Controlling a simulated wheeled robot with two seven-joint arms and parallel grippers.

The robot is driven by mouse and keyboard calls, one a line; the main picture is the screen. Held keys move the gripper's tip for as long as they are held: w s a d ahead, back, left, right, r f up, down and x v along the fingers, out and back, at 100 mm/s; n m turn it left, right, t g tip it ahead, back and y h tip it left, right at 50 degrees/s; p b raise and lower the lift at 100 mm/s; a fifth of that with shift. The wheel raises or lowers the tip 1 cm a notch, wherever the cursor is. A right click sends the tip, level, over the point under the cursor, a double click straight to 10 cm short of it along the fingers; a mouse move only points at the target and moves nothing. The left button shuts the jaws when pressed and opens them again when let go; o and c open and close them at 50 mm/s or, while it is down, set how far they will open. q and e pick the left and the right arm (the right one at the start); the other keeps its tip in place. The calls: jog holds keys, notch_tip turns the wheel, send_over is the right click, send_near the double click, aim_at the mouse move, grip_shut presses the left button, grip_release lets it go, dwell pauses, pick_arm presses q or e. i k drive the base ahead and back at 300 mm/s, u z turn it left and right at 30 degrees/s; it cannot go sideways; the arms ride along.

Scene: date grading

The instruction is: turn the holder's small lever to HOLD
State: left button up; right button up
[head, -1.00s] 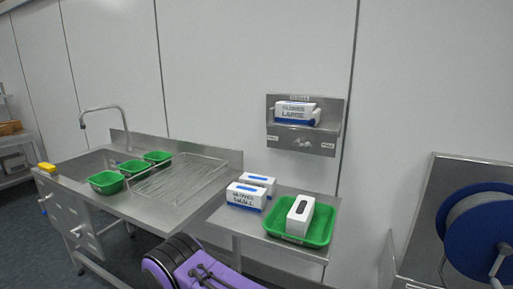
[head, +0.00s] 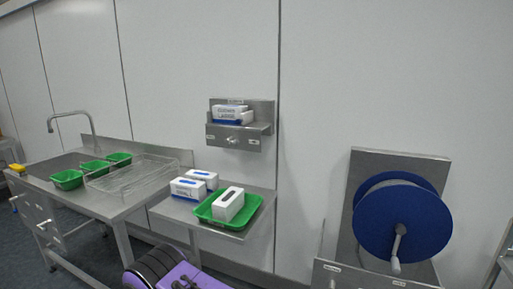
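The steel glove holder (head: 262,129) is fixed to the wall in the middle of the head view, with a white and blue glove box (head: 229,113) in it. The holder's small lever (head: 232,140) is a pale knob on its front plate, between two small labels. The label words and the lever's exact setting are too small to read. Part of my purple and black arm (head: 185,277) shows at the bottom edge, well below and apart from the holder. Neither of my grippers is in view.
Below the holder, a steel shelf (head: 232,236) bears two glove boxes (head: 187,189) and a green tray (head: 247,215) with another box. A sink bench (head: 120,205) with green bowls and a wire rack stands left. A blue reel (head: 375,220) stands right. The wall between is clear.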

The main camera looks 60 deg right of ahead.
aim_at(229, 140)
jog(key=z, duration=1.2)
